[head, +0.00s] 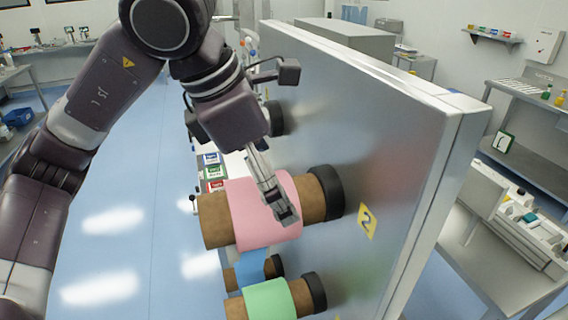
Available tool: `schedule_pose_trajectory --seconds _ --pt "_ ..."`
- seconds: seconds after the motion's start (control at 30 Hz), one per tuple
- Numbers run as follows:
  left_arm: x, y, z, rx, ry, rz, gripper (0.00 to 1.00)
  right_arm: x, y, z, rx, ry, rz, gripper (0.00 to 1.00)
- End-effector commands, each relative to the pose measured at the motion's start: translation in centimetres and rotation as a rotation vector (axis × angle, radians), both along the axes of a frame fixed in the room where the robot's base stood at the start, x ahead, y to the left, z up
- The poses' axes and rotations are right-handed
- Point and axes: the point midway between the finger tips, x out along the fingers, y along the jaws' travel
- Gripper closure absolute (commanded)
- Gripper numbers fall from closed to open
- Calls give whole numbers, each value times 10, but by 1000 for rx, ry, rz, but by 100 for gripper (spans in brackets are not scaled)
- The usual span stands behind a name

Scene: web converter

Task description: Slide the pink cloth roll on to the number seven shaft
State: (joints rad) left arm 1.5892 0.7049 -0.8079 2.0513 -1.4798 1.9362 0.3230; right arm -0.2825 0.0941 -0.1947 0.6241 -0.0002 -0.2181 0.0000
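The pink cloth roll (262,212), pink cloth on a brown core, sits on a black-hubbed shaft of the grey metal panel. The yellow label "2" (367,221) is right of that hub. My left gripper (285,212) is over the front of the pink roll, pointing down. Its fingers overlap the pink cloth in the head view. I cannot tell whether they touch it or how far apart they are. No label reading seven can be made out. My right gripper is not in view.
A green roll (270,299) and a blue roll (250,268) sit below the pink one. Another black hub (272,118) is farther back on the panel (340,120), partly behind my arm. Open blue floor (130,220) lies left of the rolls.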

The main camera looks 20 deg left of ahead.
Motion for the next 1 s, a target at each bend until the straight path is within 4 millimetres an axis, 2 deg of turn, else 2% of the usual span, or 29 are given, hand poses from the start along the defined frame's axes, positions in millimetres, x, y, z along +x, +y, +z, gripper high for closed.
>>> schedule_pose_trajectory --seconds 0.2,0.3,0.5,0.7,0.8,1.0 --pt "10 -7 -29 1 5 -1 0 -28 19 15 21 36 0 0" --pt "15 -10 -42 1 6 0 0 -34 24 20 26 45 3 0" --pt "20 -15 -58 -1 3 -1 0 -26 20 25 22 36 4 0" --pt "21 -15 -61 -1 0 -1 0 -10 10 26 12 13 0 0" --pt "21 -15 -61 0 1 0 0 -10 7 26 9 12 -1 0" --pt "21 -15 -61 0 1 0 22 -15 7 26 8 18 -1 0"
